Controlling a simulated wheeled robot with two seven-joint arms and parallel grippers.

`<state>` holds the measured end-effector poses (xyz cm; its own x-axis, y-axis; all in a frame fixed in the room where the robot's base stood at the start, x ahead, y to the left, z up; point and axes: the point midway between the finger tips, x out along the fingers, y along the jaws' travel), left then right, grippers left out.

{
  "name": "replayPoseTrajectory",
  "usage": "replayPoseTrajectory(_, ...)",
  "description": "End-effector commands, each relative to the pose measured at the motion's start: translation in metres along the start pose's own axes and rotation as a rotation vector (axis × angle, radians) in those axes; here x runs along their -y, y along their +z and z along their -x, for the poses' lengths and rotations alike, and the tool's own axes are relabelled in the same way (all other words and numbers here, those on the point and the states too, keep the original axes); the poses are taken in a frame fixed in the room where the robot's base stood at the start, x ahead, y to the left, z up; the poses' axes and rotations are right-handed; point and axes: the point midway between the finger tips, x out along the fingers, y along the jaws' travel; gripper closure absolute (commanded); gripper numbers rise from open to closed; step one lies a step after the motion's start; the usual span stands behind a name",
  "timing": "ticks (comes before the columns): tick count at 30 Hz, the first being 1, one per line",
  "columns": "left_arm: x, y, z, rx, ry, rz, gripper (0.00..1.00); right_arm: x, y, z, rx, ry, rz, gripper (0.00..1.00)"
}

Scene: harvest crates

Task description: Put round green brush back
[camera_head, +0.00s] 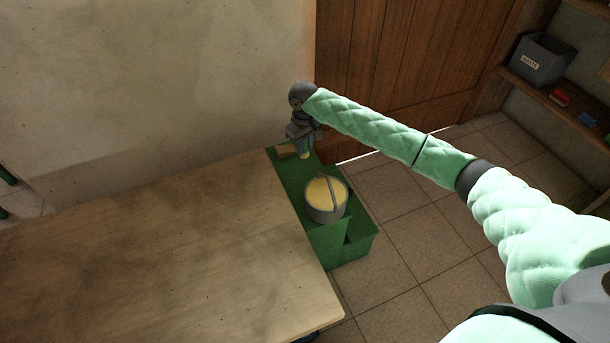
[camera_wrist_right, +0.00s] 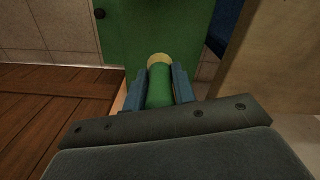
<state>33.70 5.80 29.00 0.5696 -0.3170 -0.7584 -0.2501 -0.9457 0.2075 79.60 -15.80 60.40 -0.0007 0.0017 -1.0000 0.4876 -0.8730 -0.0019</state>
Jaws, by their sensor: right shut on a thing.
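My right gripper (camera_head: 302,143) is at the far end of the green stand (camera_head: 289,176), by the wall. It points down and is shut on the round green brush (camera_wrist_right: 159,92). In the right wrist view the green brush body sits between the two blue-grey fingers, with a pale cream end (camera_wrist_right: 159,60) beyond them. In the head view only a small pale bit of the brush (camera_head: 305,155) shows below the fingers. I cannot tell whether it touches the stand. My left gripper is not in view.
A grey bucket (camera_head: 313,211) with yellow contents and a raised handle stands on the green stand. A wooden table (camera_head: 160,245) lies along its left. A wooden door (camera_head: 400,60) is behind. A grey waste bin (camera_head: 541,62) sits on a shelf at right. Tiled floor is clear.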

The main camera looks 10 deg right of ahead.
Motion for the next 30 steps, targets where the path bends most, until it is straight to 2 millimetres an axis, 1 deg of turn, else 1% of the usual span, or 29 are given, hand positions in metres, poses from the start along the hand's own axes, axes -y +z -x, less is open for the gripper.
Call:
replayPoseTrajectory(9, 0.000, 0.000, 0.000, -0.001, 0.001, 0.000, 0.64, -0.002, 0.001, 0.000, 0.002, 0.001, -0.003, 1.00)
replayPoseTrajectory(12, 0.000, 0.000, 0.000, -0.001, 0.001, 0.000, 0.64, -0.002, 0.001, -0.004, 0.002, 0.001, -0.003, 1.00)
replayPoseTrajectory(14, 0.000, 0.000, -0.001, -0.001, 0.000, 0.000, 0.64, -0.002, 0.001, -0.009, 0.003, 0.001, -0.003, 1.00)
replayPoseTrajectory(21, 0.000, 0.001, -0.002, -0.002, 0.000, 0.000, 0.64, -0.002, 0.001, -0.044, 0.003, 0.002, -0.002, 1.00)
replayPoseTrajectory(26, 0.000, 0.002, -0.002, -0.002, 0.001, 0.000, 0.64, -0.002, 0.001, -0.055, 0.002, 0.002, -0.002, 1.00)
replayPoseTrajectory(30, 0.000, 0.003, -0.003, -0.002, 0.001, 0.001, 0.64, -0.002, 0.001, -0.072, 0.003, 0.001, -0.002, 1.00)
